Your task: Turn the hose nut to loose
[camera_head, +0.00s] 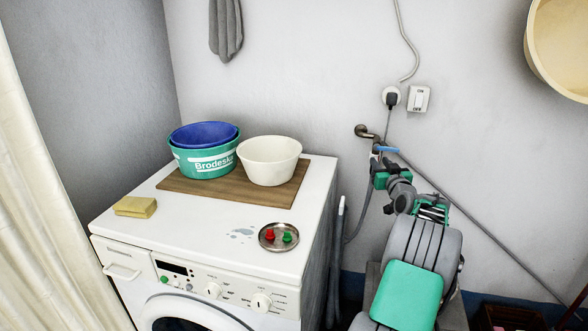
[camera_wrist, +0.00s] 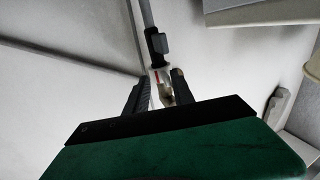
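The tap (camera_head: 370,133) comes out of the back wall and has a blue lever (camera_head: 386,149). A grey hose (camera_head: 357,225) hangs below it beside the washing machine. My gripper (camera_head: 378,165) is at the tap's lower end, and its fingers are hard to make out there. In the wrist view, my gripper's two dark fingers (camera_wrist: 160,88) stand on either side of a small metallic fitting (camera_wrist: 167,93), which seems to be the hose nut. A light gap shows beside the left finger. A red mark and a dark connector (camera_wrist: 156,44) lie beyond it.
A socket (camera_head: 391,97) and a switch (camera_head: 419,98) are above the tap.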

